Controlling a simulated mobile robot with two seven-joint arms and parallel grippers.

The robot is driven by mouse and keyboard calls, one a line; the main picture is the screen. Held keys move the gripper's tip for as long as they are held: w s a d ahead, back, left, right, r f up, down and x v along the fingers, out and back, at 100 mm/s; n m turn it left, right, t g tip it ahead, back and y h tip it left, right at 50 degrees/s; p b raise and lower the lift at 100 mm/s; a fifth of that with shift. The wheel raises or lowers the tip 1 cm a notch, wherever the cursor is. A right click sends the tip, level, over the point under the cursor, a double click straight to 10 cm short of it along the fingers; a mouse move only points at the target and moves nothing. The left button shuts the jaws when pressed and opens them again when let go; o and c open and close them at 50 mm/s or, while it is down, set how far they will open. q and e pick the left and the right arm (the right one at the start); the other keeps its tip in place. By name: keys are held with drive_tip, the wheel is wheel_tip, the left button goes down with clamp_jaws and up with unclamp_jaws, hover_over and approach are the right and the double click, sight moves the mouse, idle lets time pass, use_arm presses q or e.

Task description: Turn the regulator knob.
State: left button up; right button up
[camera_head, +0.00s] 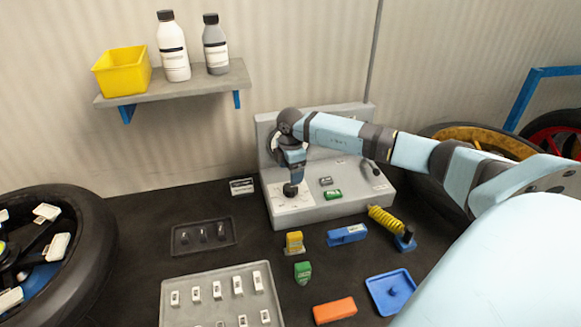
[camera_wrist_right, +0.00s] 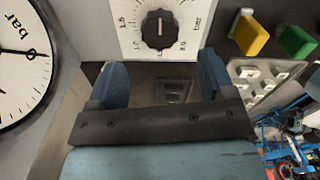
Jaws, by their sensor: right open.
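The regulator knob (camera_wrist_right: 160,29) is round and black, on a white scale plate (camera_wrist_right: 128,42) marked with numbers and "bar". Its white pointer line runs up and down in the wrist view. In the head view the knob (camera_head: 290,191) is at the front left of the grey test panel (camera_head: 330,207). My right gripper (camera_head: 295,179) hangs over it, pointing down. In the wrist view my right gripper (camera_wrist_right: 163,72) is open and empty, with its two blue fingers apart. The knob appears beyond the fingertips, centred between them; I see no contact. My left gripper is not in view.
A round bar gauge (camera_wrist_right: 18,60) stands close beside the gripper. A green block (camera_head: 333,194) and a lever (camera_head: 374,168) are on the panel. Small blocks, a yellow spring (camera_head: 385,220) and trays lie in front. A shelf (camera_head: 180,85) holds bottles and a yellow bin.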

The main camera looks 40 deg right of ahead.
sight(291, 187)
wheel_tip(291, 187, up, 6)
idle(0.7)
